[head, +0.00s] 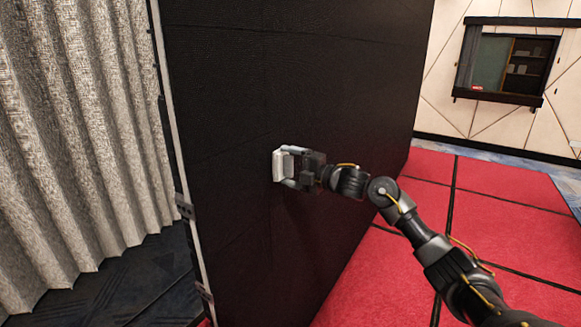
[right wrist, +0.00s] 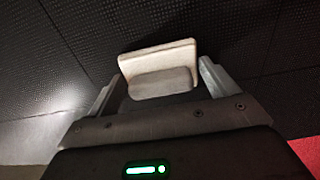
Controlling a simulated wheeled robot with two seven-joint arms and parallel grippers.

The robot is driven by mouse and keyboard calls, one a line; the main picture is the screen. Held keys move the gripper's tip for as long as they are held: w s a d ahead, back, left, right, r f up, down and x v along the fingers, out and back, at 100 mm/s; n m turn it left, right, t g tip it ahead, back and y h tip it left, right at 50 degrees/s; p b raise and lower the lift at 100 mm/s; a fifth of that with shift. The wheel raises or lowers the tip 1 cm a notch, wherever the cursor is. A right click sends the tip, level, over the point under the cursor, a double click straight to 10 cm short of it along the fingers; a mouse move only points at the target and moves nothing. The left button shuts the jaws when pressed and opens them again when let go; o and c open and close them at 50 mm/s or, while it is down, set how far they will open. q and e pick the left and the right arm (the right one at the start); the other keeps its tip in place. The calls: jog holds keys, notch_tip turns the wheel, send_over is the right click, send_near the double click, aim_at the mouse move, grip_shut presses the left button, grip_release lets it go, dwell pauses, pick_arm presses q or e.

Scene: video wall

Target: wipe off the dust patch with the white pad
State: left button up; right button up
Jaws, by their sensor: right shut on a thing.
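The white pad (head: 277,167) is in my right gripper (head: 287,166), at the face of the black video wall (head: 240,85) in the head view. In the right wrist view the pad (right wrist: 158,57) has a pale flat plate with a grey grip block behind it, between the two fingers of the right gripper (right wrist: 158,76). The plate faces the wall and lies close to it; I cannot tell whether it touches. I cannot make out a dust patch on the dark surface; the pad and gripper hide part of the wall. My left gripper is not in view.
A grey pleated curtain (head: 75,130) hangs left of the wall's edge. A red tiled floor (head: 480,225) lies to the right. A framed window or shelf unit (head: 508,65) is on the pale far wall. The wall face around the pad is free of obstacles.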

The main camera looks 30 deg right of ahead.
jog(key=shift+v, duration=3.05)
jog(key=shift+d, duration=0.1)
jog(key=shift+b+v, duration=0.3)
jog(key=shift+v, duration=1.1)
